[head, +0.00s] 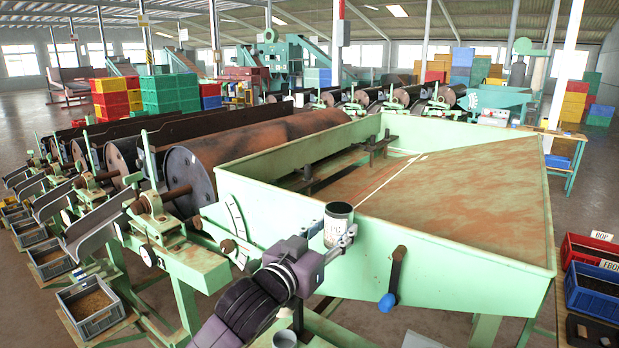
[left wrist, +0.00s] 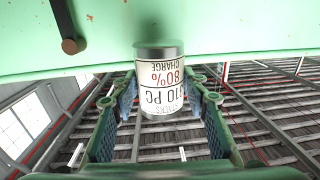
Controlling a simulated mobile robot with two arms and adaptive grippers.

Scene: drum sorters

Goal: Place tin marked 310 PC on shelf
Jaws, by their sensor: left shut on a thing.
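The tin (head: 338,226) is a white-labelled metal cylinder, upright and open-topped or dark inside in the head view. In the left wrist view the tin (left wrist: 160,85) shows upside-down print reading 310 PC and 80% CHARGE. My left gripper (head: 332,238) is shut on it, with one finger on each side, in front of the near wall of a green hopper. The green fingers of the left gripper (left wrist: 160,104) flank the tin in the left wrist view. My right gripper is not in view. I cannot make out which thing is the shelf.
The green hopper (head: 450,245) with a brown sloped floor is close behind the tin. A blue-knobbed lever (head: 393,280) stands out from its wall. Drum sorters (head: 188,175) fill the left. Red (head: 590,250) and blue (head: 592,296) bins are at right. Open floor (head: 590,190) lies behind them.

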